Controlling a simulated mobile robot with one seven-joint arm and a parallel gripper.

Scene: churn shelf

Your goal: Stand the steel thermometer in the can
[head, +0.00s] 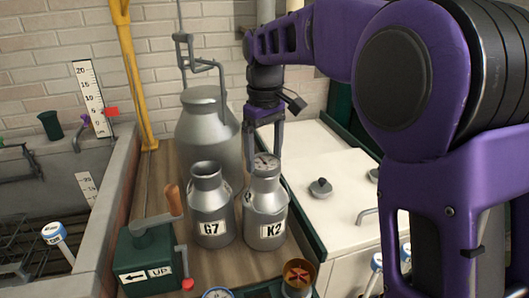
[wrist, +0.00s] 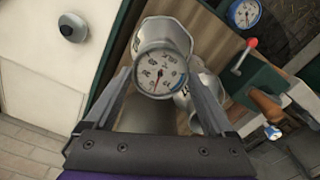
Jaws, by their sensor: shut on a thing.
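My gripper (head: 264,153) is shut on the steel thermometer (head: 265,162), over the mouth of the can labelled K2 (head: 266,215). The thermometer has a round pale dial with a steel rim; the dial also shows between my fingers in the wrist view (wrist: 160,72). Its stem is hidden, so I cannot tell how deep it reaches into the K2 can. A second steel can labelled G7 (head: 211,210) stands just left of K2, with its mouth open. Both cans stand upright on the wooden shelf.
A large churn (head: 207,130) stands behind the cans. A green crank box (head: 150,255) marked UP is at front left. A white cabinet (head: 340,200) with a dark knob lies to the right.

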